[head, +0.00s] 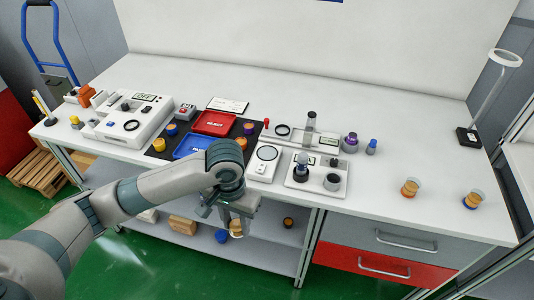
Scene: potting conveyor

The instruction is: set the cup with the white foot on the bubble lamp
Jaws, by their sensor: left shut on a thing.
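My left gripper (238,217) points down in front of the table's front edge, below the level of the tabletop. It is shut on a small cup (236,229) with orange and a pale, whitish part; the fingers hide much of it. A white box with a round grey disc (266,153) stands on the table just behind and right of my left wrist. It may be the bubble lamp, but I cannot read a label on it. My right gripper is not in view.
A red tray (214,131) and a blue tray (177,153) lie on a black mat. A white fixture (298,183) stands right of the disc box. Two orange cups (409,194) (471,206) stand at the right, near a tall lamp stand (467,143). The table's middle right is clear.

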